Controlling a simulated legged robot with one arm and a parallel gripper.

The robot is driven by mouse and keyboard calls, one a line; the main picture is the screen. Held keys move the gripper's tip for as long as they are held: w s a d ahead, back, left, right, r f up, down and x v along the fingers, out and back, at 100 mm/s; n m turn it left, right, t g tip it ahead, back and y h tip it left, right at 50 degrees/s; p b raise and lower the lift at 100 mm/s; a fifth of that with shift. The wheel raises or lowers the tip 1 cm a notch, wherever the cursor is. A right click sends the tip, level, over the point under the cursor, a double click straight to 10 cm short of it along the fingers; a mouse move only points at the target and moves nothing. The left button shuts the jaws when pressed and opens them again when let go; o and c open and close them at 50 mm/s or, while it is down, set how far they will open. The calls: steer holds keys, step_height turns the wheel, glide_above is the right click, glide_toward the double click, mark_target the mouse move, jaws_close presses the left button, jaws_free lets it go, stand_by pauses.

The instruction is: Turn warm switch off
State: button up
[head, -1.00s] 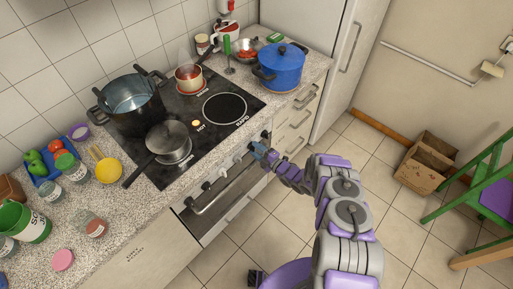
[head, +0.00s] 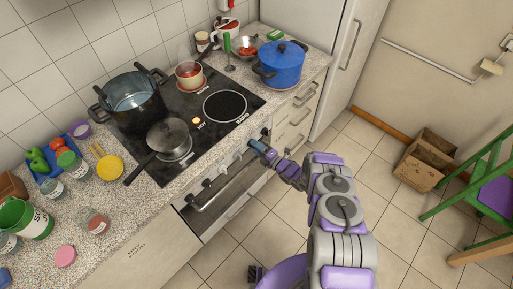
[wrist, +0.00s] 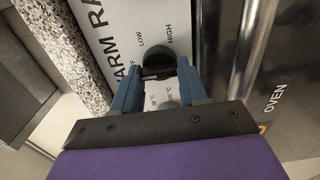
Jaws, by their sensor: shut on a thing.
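The warm switch is a dark round knob (wrist: 157,52) on a white panel (wrist: 105,22) marked LOW and HIGH in the wrist view. The letters "WARM RA" show beside it, and a label is partly covered on its left. My gripper (wrist: 157,74) has its blue fingers shut on the knob, one on each side. The knob's pointer and exact setting are hard to read. In the head view my gripper (head: 262,147) is at the stove's front panel, near its right end, and hides the knob.
The black cooktop (head: 205,125) holds a large dark pot (head: 133,105), a lidded pan (head: 169,136) and a small red-and-cream pot (head: 189,75). A blue pot (head: 281,65) stands on the right counter. The oven handle (head: 212,192) runs below the front panel.

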steer(key=shift+s+f, duration=0.2)
steer(key=shift+f, duration=0.1)
steer(key=o, duration=0.8)
steer(key=shift+c, duration=0.2)
steer(key=o, duration=0.3)
steer(key=shift+w+r, duration=0.1)
steer(key=shift+r, duration=0.05)
steer(key=p+v, duration=0.1)
steer(key=v, duration=1.6)
steer(key=shift+d, duration=0.15)
